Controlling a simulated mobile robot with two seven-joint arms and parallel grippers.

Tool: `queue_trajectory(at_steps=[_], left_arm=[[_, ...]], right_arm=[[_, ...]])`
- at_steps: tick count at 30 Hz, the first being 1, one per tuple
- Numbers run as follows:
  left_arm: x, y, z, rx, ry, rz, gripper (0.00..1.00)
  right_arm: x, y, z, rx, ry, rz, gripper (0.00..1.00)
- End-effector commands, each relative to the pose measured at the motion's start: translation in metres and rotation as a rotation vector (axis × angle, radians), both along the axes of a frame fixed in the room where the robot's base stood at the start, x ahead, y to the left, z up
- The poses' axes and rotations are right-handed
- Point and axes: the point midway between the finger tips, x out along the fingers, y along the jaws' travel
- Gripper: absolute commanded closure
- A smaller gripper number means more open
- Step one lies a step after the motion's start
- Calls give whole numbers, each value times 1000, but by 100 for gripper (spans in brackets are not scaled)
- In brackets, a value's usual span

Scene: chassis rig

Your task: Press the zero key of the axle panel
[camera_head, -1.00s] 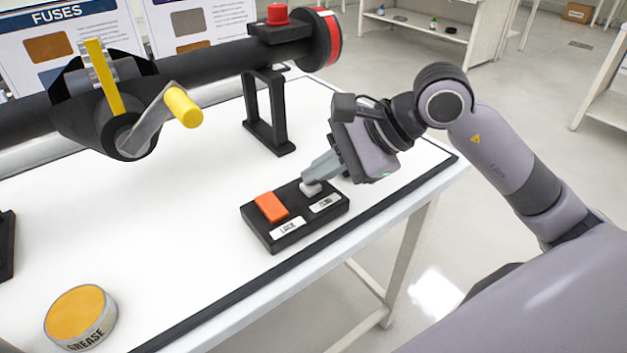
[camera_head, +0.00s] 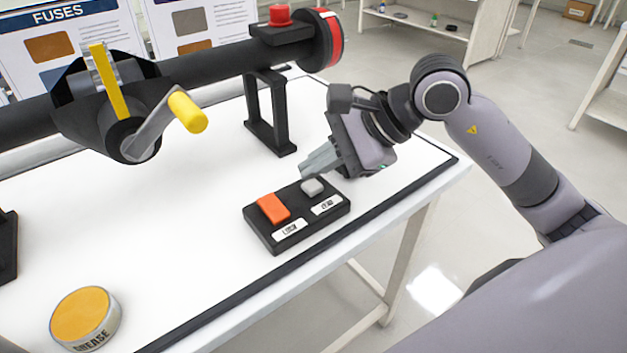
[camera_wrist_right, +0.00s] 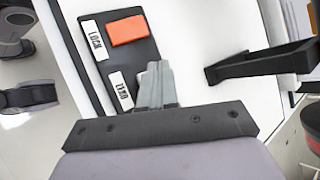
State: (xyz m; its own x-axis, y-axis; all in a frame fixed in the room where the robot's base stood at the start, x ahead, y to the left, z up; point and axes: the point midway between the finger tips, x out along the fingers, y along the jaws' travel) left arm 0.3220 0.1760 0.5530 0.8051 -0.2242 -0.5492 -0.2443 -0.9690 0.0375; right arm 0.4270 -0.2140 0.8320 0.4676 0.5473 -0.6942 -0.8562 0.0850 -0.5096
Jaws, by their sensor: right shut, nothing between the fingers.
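The axle panel (camera_head: 262,236) is a black block on the white table, with an orange key (camera_head: 273,208) and a grey key (camera_head: 312,187). The grey key is behind the label that reads as ZERO (camera_head: 326,205). My right gripper (camera_head: 305,168) is shut and empty, its tips just above and behind the grey key, apparently clear of it. In the right wrist view the shut fingers (camera_wrist_right: 157,70) hide the grey key, while the ZERO label (camera_wrist_right: 121,91), LOCK label (camera_wrist_right: 94,40) and orange key (camera_wrist_right: 127,30) show. My left gripper is out of view.
A black axle tube (camera_head: 220,60) with a yellow-handled crank (camera_head: 187,112) and a red button (camera_head: 280,14) runs above the table. A black stand (camera_head: 282,115) is behind the panel. A grease tin (camera_head: 84,315) sits front left. The table middle is clear.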

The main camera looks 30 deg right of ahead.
Motion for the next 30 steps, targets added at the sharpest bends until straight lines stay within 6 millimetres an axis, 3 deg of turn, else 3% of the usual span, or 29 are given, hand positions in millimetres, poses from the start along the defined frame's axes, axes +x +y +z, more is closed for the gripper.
queue_trajectory(at_steps=[1, 4, 21, 30], left_arm=[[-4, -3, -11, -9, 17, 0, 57], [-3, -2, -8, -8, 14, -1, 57], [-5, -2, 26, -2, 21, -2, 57], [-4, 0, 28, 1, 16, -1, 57]], right_arm=[[0, 0, -3, 0, 0, 0, 100], [0, 0, -1, 0, 0, 0, 100], [0, 0, 52, -1, 0, 0, 100], [0, 0, 51, 0, 0, 0, 100]])
